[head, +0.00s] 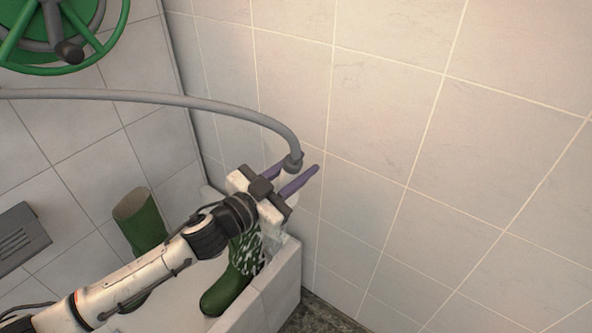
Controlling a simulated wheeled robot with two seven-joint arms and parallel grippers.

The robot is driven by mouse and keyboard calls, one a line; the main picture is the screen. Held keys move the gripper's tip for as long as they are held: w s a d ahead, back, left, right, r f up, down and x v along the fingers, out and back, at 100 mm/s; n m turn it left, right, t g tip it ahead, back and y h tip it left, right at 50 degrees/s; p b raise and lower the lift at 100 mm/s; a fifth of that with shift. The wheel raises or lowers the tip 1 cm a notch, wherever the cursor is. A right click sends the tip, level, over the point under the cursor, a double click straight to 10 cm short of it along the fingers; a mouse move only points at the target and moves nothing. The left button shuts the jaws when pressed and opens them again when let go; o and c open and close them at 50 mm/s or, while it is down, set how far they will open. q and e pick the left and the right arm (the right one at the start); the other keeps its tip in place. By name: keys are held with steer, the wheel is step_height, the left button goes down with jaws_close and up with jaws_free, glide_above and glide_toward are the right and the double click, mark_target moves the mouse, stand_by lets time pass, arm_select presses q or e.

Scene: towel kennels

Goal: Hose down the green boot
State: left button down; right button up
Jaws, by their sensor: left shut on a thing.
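My left gripper (303,166), with purple fingers, is shut on the end of the grey hose (225,108). It holds it above the front rim of a white tiled basin (283,284). A green boot (229,287) is below my gripper, inside the basin by the front wall. White streaks of water or foam show on its shaft, and a pale stream shows beside it. My arm hides the boot's top. A second green boot (147,230) stands upright farther back, its lower part hidden by my arm. My right gripper is not in view.
A green hose reel (88,55) with a dark crank knob is on the wall at upper left; the hose arcs from the left. A grey slotted panel (20,238) is at the left edge. Bare tiled wall (430,130) fills the right. Dark floor (325,316) shows below.

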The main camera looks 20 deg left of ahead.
arm_select(q)
steer(key=shift+w+d+r+p, duration=0.1)
steer(key=shift+r+p, duration=0.55)
steer(key=shift+r, duration=0.1)
steer(key=shift+s+a+r+p, duration=0.2)
steer(key=shift+s+r+p, duration=0.25)
steer(key=shift+r+p, duration=0.4)
steer(key=shift+s+a+r+p, duration=0.15)
steer(key=shift+s+r+p, duration=0.35)
steer(key=shift+r+p, duration=0.4)
steer(key=shift+s+a+r+p, duration=0.2)
steer(key=shift+s+r+p, duration=0.35)
steer(key=shift+p, duration=0.45)
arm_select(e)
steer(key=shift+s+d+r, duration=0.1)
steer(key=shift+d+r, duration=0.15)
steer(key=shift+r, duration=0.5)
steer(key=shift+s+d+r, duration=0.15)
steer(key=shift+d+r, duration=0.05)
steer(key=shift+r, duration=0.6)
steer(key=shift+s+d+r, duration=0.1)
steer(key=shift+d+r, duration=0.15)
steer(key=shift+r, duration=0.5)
arm_select(q)
steer(key=shift+w+r, duration=0.1)
